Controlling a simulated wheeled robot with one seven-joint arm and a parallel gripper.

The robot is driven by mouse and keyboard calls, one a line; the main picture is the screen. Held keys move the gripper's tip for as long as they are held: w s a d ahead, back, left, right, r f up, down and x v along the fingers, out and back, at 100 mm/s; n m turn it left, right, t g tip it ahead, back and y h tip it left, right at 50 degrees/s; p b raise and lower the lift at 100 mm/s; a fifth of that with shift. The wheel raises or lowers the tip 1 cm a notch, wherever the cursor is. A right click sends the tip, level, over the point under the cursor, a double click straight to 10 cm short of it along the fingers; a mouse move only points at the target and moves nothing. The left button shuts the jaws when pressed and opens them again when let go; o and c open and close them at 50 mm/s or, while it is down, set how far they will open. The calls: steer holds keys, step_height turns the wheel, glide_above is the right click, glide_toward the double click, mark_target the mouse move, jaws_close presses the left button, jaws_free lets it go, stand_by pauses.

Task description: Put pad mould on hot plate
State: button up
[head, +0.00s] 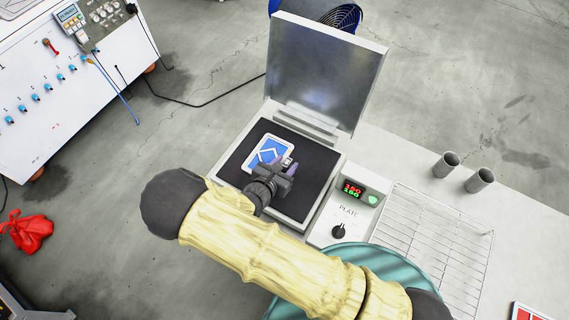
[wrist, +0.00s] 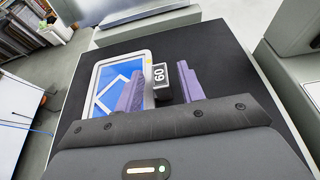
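The pad mould (head: 266,150) is a flat white-rimmed tray with a blue and white inside and a small dark tab marked "60". It appears to lie flat on the black surface of the hot plate (head: 232,169), whose metal lid stands open. My gripper (head: 288,165) is low over the plate at the mould's tab side. In the wrist view my gripper (wrist: 161,88) has its two purple fingers on either side of the tab (wrist: 162,76), with gaps showing, so it is open. The near part of the mould (wrist: 116,78) is partly hidden by the left finger.
The raised lid (head: 325,75) stands behind the plate. A control box (head: 346,206) with a red and green display sits to its right, then a wire rack (head: 430,235) and two metal cups (head: 463,172). A teal round thing (head: 385,262) is partly behind my arm.

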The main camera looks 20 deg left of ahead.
steer(key=shift+r, duration=0.15)
steer(key=b+v, duration=0.4)
steer(key=v, duration=0.8)
steer(key=shift+d, duration=0.1)
stand_by(0.6)
steer(key=w+d+r+m+g+h, duration=0.25)
steer(key=w+d+m+g, duration=0.2)
steer(key=d+m, duration=0.45)
steer(key=w+d+r+m+g+h, duration=0.25)
steer(key=d+m+g, duration=0.3)
steer(key=d, duration=0.45)
steer(key=d+r+m+y, duration=0.3)
steer(key=d+r+m, duration=0.1)
steer(key=d+m, duration=0.4)
steer(key=w+d+r+m+y, duration=0.1)
steer(key=d+r+m+y, duration=0.2)
steer(key=d+m, duration=0.6)
step_height(320, 180, up, 3)
steer(key=m, duration=0.3)
steer(key=shift+w+d+f+g, duration=0.15)
steer(key=shift+w+d+g, duration=0.1)
steer(key=shift+g, duration=0.15)
